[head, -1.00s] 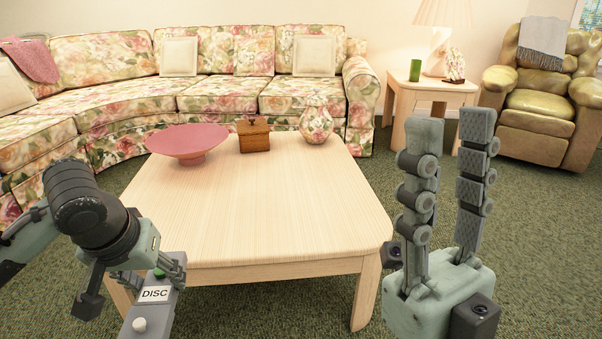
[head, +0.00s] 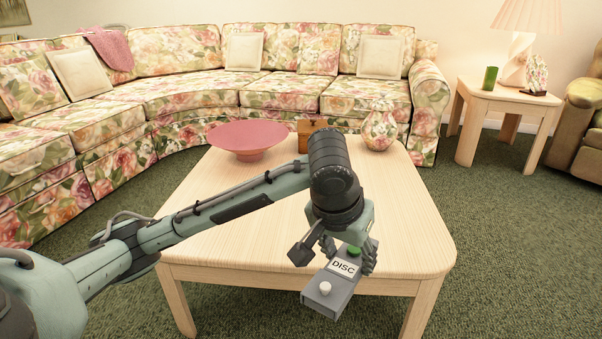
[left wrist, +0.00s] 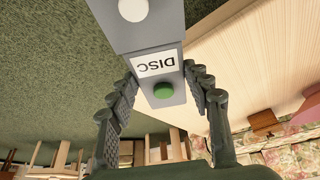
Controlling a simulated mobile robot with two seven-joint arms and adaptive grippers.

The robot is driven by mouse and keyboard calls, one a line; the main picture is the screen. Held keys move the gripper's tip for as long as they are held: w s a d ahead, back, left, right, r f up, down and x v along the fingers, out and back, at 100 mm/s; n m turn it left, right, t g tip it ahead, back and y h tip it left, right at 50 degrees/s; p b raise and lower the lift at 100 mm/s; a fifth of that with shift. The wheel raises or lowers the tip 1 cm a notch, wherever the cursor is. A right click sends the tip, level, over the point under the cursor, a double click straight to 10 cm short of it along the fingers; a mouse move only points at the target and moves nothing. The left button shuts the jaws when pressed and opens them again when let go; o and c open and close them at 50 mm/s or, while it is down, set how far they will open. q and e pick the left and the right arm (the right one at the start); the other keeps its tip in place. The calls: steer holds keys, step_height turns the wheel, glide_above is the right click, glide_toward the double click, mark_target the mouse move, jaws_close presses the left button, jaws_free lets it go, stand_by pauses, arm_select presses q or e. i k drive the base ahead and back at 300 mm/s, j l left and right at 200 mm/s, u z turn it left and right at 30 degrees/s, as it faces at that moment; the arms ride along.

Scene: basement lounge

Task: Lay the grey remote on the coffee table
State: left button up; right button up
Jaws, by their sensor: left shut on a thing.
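The grey remote (head: 327,289) has a white DISC label, a green button and a white knob. My left gripper (head: 348,252) is shut on it and holds it tilted near the front edge of the coffee table (head: 222,238). In the left wrist view the remote (left wrist: 158,70) sits between the two fingers of the left gripper (left wrist: 160,88), with its white knob end pointing away from the palm. The coffee table (left wrist: 235,60) is pale wood with a wide bare top. My right gripper is not in view now.
On the table's far side stand a pink bowl (head: 248,138), a wooden box (head: 309,131), partly hidden by my arm, and a floral vase (head: 379,131). The near part of the top is free. A curved floral sofa (head: 170,95) lies behind, a side table (head: 500,105) at right.

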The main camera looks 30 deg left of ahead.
mark_target(298, 216)
steer(key=i+j, duration=0.15)
steer(key=j, duration=0.2)
steer(key=i+j, duration=0.1)
steer(key=j, duration=0.25)
steer(key=i+j, duration=0.15)
steer(key=j, duration=0.2)
steer(key=i+j, duration=0.15)
steer(key=j, duration=0.2)
